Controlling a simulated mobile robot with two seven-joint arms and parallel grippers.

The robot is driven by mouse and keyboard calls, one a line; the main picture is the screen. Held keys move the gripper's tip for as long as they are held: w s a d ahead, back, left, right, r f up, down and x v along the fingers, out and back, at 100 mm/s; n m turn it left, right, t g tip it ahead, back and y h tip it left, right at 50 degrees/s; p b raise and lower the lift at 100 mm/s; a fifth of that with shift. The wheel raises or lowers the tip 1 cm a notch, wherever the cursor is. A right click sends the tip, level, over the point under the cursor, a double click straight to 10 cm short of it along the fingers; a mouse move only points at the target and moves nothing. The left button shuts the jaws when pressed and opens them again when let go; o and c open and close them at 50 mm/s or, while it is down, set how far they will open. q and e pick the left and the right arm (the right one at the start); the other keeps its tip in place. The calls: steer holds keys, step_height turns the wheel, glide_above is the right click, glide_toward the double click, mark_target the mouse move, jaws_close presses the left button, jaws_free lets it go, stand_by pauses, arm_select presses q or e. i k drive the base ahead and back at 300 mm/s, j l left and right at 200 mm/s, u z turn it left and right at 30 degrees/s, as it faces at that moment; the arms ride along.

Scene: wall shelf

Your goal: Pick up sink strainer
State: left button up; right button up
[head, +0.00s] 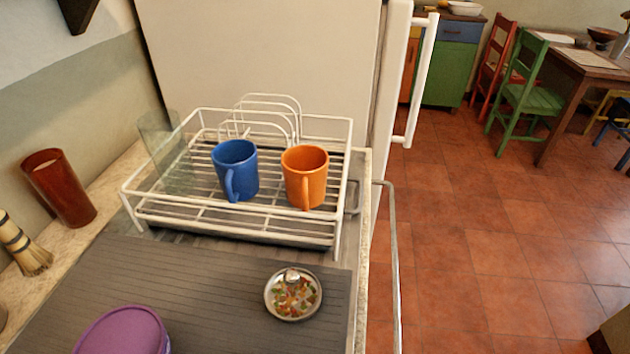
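The sink strainer (293,293) looks like a small round metal dish with a raised knob near its far edge. Colourful bits, orange, green and white, lie in it. It rests on the dark ridged draining surface (215,290), near that surface's right edge. Neither of my grippers shows in the head view, and nothing is touching the strainer.
A white wire dish rack (240,230) behind the strainer holds a blue mug (236,168) and an orange mug (305,176). A purple round object (122,332) stands front left. A brown cup (60,187) and a brush (24,247) are at left. A rail (395,270) runs along the right.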

mark_target(293, 295)
steer(key=i+l+u, duration=0.15)
steer(key=u, duration=0.3)
steer(key=l+u, duration=0.45)
steer(key=i+l+u, duration=0.15)
steer(key=u, duration=0.35)
steer(key=l+u, duration=0.45)
steer(key=k+j, duration=0.05)
